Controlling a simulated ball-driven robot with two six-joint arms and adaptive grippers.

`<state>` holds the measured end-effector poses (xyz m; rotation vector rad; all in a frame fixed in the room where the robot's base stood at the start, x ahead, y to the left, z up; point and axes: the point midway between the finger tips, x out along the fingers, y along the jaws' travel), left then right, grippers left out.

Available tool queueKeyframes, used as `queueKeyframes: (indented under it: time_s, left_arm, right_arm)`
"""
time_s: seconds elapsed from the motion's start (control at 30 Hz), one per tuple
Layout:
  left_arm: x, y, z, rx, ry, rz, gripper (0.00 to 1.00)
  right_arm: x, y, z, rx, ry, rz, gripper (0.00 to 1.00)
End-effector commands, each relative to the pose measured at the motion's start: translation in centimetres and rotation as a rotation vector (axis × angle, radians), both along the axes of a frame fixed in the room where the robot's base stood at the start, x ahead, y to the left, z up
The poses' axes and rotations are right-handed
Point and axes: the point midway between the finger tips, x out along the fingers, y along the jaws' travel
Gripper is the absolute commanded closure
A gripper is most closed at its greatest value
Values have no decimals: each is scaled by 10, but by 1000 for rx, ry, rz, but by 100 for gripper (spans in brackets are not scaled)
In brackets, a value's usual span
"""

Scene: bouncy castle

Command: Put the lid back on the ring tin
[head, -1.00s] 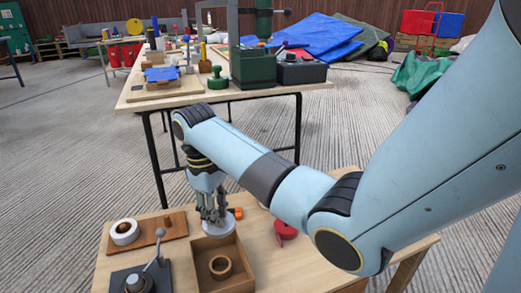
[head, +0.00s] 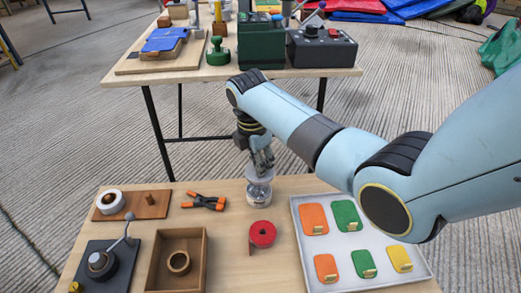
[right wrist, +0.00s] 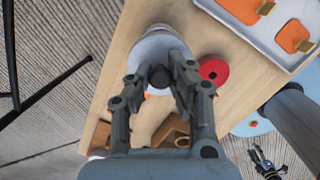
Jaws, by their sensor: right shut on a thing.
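My right gripper (head: 262,165) points down over the far middle of the near table, its fingers shut on the pale grey lid (head: 258,178). In the right wrist view the fingertips (right wrist: 160,78) close at the near side of the round, pale lid (right wrist: 157,45). The ring tin (head: 258,197), a short pale cylinder, stands on the table directly under the lid. Whether the lid touches the rim or sits level is too small to tell. The inside of the tin is hidden. What looks like my left gripper (right wrist: 263,162) shows small and dark in the right wrist view; its opening is unclear.
A red roll (head: 262,234) stands close in front of the tin. An orange-and-black clamp (head: 204,202) lies left. A wooden box (head: 153,270) holding a ring, a lever device (head: 103,262) and a board (head: 155,205) stand farther left. A grey tray (head: 306,272) with coloured tags lies right.

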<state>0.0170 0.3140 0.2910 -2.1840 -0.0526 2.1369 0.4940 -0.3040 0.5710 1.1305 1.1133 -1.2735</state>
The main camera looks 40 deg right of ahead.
Motion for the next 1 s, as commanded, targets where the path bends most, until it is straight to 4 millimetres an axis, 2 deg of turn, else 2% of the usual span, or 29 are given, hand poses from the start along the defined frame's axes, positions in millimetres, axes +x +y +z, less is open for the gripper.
queueKeyframes:
  time_s: [0.03, 0.2, 0.4, 0.57, 0.77, 1.0]
  left_arm:
    - [-2, -2, 9, -2, -3, 2, 60]
    - [-13, -6, 19, -7, -3, 5, 60]
    - [-20, -8, 23, -10, -3, 6, 60]
    - [-23, -8, 17, -10, 1, 6, 60]
    - [-28, -6, -4, -8, 13, 5, 60]
    - [-15, 4, -20, 5, 16, 0, 60]
  right_arm:
    - [0, 0, 7, 0, -1, 108, 99]
    - [1, 0, 6, -2, 0, 456, 99]
    - [1, 1, 3, -1, 1, 669, 99]
    - [0, 1, -5, -1, 2, 707, 99]
    - [-1, 1, -26, 0, 5, 706, 99]
    - [-1, 1, -48, 0, 4, 705, 99]
